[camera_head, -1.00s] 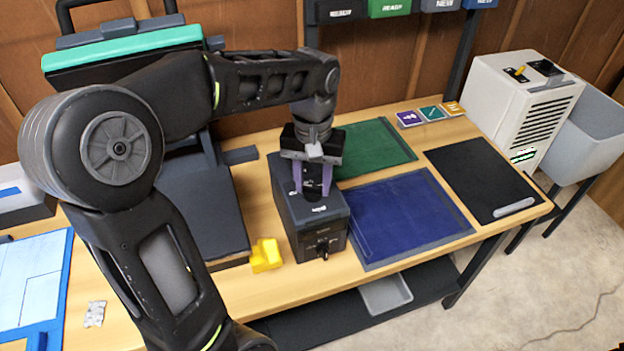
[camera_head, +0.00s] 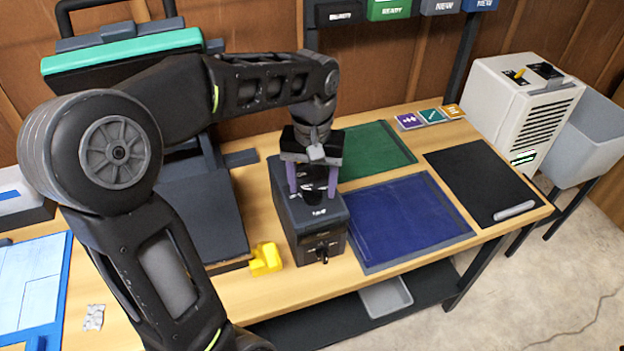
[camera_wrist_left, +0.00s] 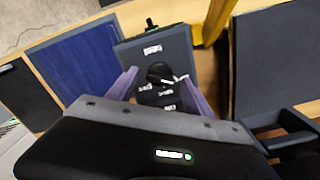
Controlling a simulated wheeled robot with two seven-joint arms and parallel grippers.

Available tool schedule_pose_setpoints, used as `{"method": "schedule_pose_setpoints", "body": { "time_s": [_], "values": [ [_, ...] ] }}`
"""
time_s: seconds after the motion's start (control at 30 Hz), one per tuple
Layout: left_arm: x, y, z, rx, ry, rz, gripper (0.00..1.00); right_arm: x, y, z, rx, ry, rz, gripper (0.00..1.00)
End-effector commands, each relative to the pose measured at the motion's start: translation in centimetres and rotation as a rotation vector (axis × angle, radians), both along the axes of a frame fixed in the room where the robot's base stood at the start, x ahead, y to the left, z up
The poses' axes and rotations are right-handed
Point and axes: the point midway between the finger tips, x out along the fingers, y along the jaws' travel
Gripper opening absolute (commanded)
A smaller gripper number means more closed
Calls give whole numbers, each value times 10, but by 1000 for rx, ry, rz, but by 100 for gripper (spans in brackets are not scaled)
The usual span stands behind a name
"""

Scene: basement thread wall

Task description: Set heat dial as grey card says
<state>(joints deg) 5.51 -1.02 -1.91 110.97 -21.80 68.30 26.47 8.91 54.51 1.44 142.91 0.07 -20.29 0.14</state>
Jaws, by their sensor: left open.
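A dark box (camera_head: 310,215) stands on the bench, with a black dial knob (camera_wrist_left: 160,72) and small white markings on its top. A lever or switch (camera_head: 323,254) sticks out at its front. My left gripper (camera_head: 312,192) is over the box top, pointing down. Its purple fingers are open on either side of the knob in the left wrist view, apart from it as far as I can see. The exact dial setting is too small to read. I cannot make out a grey card for certain. My right gripper is not in view.
A yellow object (camera_head: 265,259) sits close left of the box. A blue mat (camera_head: 405,220), a green mat (camera_head: 375,150) and a black mat (camera_head: 480,180) lie to the right. Small coloured cards (camera_head: 431,116) lie at the back. A white heater-like unit (camera_head: 520,110) stands at the right.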

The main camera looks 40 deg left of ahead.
Motion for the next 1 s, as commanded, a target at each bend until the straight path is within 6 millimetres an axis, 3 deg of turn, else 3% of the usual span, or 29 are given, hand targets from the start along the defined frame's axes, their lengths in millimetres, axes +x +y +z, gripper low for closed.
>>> {"method": "schedule_pose_setpoints", "body": {
  "time_s": [0.27, 0.6, 0.7, 1.0],
  "values": [
    [1, 0, 11, 0, 0, -1, 60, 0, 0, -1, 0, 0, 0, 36],
    [2, 1, 68, -1, -2, 0, 60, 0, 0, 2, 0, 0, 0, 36],
    [1, 1, 76, -1, 0, 0, 60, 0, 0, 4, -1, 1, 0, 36],
    [1, 1, 79, -1, 0, 0, 60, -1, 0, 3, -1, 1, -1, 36]
  ]
}}
